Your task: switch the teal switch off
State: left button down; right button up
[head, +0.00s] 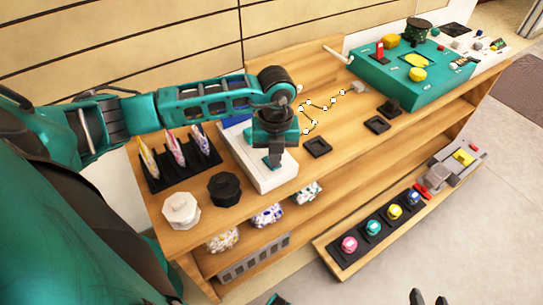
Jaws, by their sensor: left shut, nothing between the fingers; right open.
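My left gripper (272,162) is shut and empty, fingers pointing down over the white box (283,178) on the wooden workbench. The gripper and wrist cover much of the box's top. I cannot make out a teal switch there, and any switch under the gripper is hidden; whether the fingertips touch anything cannot be told. A teal control box (372,75) with a red lever (380,50) and yellow knobs stands at the back right, well away from the gripper. My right gripper (429,298) shows as two dark, separated fingertips at the bottom edge, open and empty.
A black rack (182,183) with several slim upright pieces stands left of the white box. A white knob (181,210) and a black knob (224,188) are in front. A bead chain (325,108) lies behind. A low rack (345,264) holds several coloured buttons.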

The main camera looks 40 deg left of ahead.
pick_arm(q)
jog(key=shift+f, duration=0.25)
jog(key=shift+r, duration=0.1)
notch_tip(320, 180, up, 7)
jog(key=p, duration=0.5)
jog(key=shift+p, duration=0.4)
